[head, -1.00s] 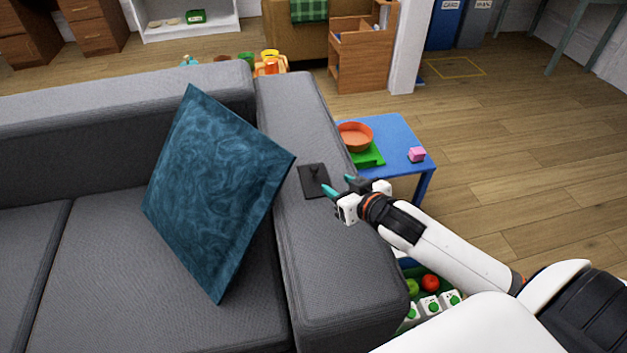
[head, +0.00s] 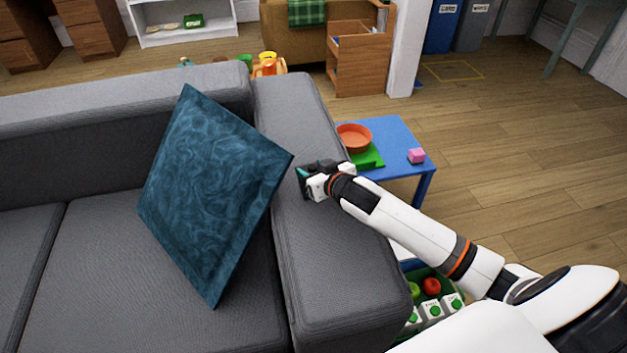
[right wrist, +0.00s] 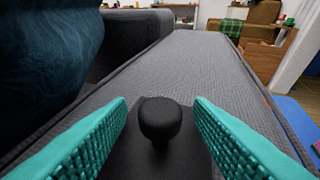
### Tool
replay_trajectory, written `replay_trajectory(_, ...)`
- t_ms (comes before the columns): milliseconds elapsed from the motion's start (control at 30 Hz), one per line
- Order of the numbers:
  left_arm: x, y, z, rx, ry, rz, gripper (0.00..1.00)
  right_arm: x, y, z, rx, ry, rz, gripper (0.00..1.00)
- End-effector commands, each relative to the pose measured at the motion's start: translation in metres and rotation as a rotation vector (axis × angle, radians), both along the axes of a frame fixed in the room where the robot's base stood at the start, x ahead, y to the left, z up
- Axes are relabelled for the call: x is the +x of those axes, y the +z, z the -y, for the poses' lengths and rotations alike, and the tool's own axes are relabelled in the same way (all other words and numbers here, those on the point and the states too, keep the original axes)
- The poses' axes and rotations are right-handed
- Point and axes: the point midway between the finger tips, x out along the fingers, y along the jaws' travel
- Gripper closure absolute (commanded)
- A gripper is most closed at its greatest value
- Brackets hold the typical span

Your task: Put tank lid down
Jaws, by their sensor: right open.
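The tank lid is a dark flat square with a round black knob (right wrist: 160,120). It lies on the grey sofa armrest (head: 330,270). In the right wrist view the knob stands upright between the two teal finger pads of my right gripper (right wrist: 160,140), with a gap on each side. The gripper is open. In the head view my right gripper (head: 306,180) is over the lid and hides most of it. My left gripper is not in view.
A blue teal cushion (head: 215,190) leans on the sofa just left of the armrest. A green crate of several items (head: 440,300) is below.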

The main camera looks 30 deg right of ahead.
Motion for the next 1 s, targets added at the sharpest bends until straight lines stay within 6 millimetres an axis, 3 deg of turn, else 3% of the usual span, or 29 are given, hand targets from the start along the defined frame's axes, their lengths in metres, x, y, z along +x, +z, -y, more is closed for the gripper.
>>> replay_trajectory(267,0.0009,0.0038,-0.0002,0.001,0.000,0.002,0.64,0.0045,-0.0014,-0.0005,0.000,0.000,0.000,0.53)
replay_trajectory(567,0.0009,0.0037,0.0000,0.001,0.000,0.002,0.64,0.0042,-0.0013,-0.0004,0.000,0.000,0.001,0.99)
replay_trajectory(1000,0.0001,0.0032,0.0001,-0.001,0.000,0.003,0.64,0.0045,0.0075,-0.0003,-0.001,0.000,0.003,1.00)
